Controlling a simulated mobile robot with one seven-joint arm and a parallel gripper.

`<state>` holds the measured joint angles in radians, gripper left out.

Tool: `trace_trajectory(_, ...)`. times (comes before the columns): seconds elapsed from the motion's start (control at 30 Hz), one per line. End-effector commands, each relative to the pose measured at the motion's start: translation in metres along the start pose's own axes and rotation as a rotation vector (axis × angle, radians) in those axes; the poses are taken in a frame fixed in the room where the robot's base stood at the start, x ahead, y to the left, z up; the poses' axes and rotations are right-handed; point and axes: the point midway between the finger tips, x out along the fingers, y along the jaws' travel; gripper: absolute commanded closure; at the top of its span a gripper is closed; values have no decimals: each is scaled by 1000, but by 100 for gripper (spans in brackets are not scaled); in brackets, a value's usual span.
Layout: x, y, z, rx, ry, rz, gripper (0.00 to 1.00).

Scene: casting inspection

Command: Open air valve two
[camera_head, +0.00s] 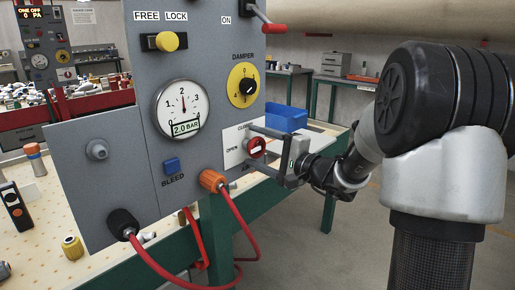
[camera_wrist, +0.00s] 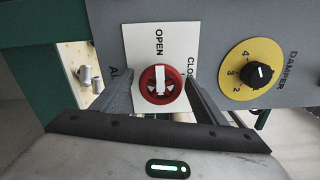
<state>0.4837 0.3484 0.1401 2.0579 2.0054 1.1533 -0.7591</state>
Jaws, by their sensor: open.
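The air valve is a round red knob (camera_head: 256,147) with a white bar, on a white plate (camera_head: 233,157) marked OPEN and CLOSED; the rest of its label is partly hidden. The knob also shows in the wrist view (camera_wrist: 152,91), where its white bar lines up toward the word OPEN. In the head view the bar lies roughly level, toward OPEN on the left. My gripper (camera_head: 250,146) is open, with one finger on each side of the knob. In the wrist view its fingers (camera_wrist: 161,76) stand apart from the knob, with gaps visible.
The grey panel also carries a pressure gauge (camera_head: 183,110) reading 2.0 BAR, a yellow damper dial (camera_head: 243,85), a blue bleed button (camera_head: 171,166) and a yellow lock knob (camera_head: 166,41). Red hoses (camera_head: 170,270) hang below. A blue bin (camera_head: 286,117) stands behind my gripper.

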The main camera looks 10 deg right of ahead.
Motion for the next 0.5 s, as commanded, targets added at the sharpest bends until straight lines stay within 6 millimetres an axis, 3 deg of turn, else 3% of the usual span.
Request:
trace_trajectory(0.23,-20,-2,-1,-1,3,-1,34)
trace_trajectory(0.5,-84,-2,-1,1,5,0,34)
